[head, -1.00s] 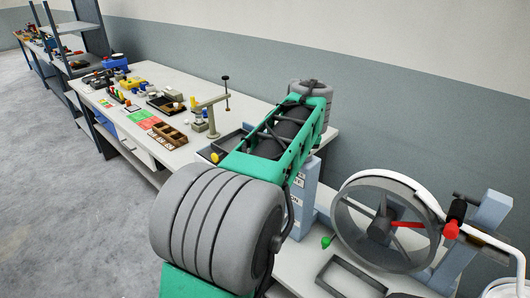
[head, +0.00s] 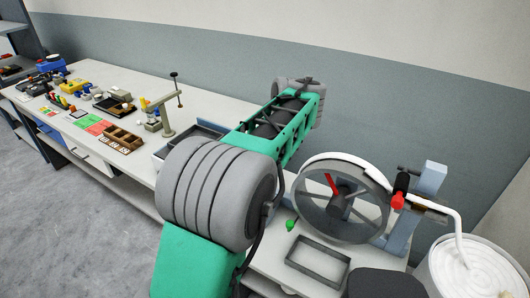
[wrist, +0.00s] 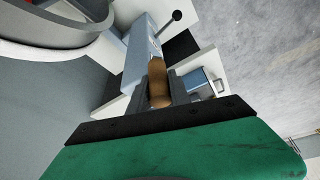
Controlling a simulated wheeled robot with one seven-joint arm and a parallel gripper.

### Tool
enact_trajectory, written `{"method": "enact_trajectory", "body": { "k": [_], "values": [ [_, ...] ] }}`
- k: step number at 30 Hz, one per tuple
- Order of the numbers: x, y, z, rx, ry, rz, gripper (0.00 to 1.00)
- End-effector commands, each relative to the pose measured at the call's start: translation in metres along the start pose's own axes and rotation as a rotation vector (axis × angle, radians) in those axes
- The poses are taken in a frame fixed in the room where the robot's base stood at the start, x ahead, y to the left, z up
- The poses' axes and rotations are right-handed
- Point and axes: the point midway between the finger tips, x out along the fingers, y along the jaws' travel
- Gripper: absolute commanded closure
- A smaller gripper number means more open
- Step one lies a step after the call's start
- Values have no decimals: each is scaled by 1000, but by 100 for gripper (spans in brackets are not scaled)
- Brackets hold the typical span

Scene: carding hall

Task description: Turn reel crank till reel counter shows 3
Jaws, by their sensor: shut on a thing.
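The reel (head: 345,234) is a grey spoked wheel with a white band over its top, on the bench at right in the head view. Its red spoke (head: 333,185) points up and slightly left from the hub. In the wrist view my gripper (wrist: 162,92) is shut on a brown rounded handle (wrist: 158,84), which appears to be the reel crank's grip. The rest of the crank is mostly hidden. My arm hides the gripper in the head view. I cannot make out a counter reading in either view.
A grey rectangular tray (head: 318,278) lies before the reel. A white cylindrical can (head: 436,268) stands at right, with a white strand running into it. A red-and-black roller (head: 398,200) sits beside the reel. A post with an arm (head: 166,118) and small boxes occupy the bench at left.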

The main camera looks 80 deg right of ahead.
Motion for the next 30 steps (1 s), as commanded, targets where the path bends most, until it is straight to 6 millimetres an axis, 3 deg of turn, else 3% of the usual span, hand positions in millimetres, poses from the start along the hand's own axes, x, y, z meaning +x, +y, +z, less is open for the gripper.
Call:
{"method": "enact_trajectory", "body": {
  "k": [8, 9, 16, 25, 30],
  "values": [
    [-2, 1, -1, 1, 4, 5, 100],
    [-2, 1, -1, 1, 4, 5, 75],
    [-1, 1, -1, 1, 2, 3, 56],
    [-4, 1, -1, 0, 2, 2, 55],
    [-33, 2, -1, 1, 3, 6, 55]
  ]
}}
